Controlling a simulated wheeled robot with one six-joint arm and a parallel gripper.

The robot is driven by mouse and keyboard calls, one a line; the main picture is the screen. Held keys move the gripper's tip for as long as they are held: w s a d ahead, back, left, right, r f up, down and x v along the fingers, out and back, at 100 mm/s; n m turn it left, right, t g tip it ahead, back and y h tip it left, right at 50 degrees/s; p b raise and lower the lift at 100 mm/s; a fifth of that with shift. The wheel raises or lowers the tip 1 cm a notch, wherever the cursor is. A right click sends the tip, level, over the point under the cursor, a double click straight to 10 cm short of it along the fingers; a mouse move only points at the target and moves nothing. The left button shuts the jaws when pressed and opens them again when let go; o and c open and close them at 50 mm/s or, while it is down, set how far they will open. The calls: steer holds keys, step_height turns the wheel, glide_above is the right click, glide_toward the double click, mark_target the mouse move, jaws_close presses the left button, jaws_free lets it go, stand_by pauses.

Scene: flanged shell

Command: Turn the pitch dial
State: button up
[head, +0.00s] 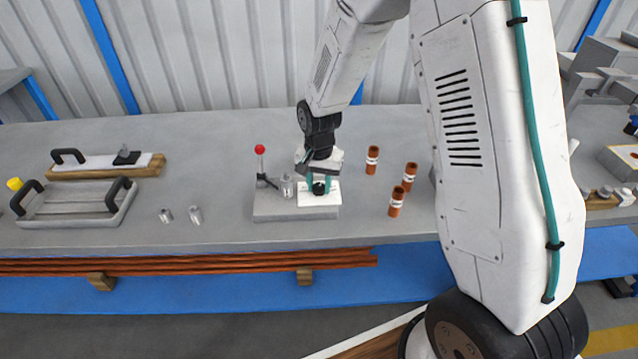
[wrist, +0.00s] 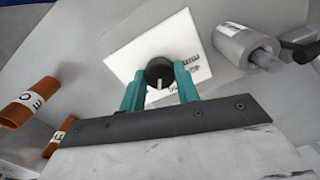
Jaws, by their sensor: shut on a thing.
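The pitch dial is a black round knob (wrist: 159,73) with a pale pointer line, on a white plate (wrist: 128,58) with dark lettering. In the head view the dial (head: 319,188) shows on the right part of a grey box (head: 275,214). My gripper (wrist: 160,84) has teal fingers, one on each side of the knob, shut on it. In the head view my gripper (head: 319,184) reaches down onto the dial from above. Part of the lettering is hidden behind a finger.
A red-topped lever (head: 260,150) and a metal cylinder (head: 286,186) stand left of the dial on the box. Several orange-brown labelled tubes (head: 372,160) stand to the right. Two small metal cylinders (head: 195,215) and a handled tray (head: 75,204) are further left.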

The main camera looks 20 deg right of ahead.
mark_target(318, 187)
steer(key=m, duration=0.5)
steer(key=shift+m, duration=0.4)
stand_by(0.3)
steer(key=o, duration=1)
steer(key=shift+c, duration=0.2)
step_height(318, 187, up, 8)
steer(key=shift+a+f, duration=0.1)
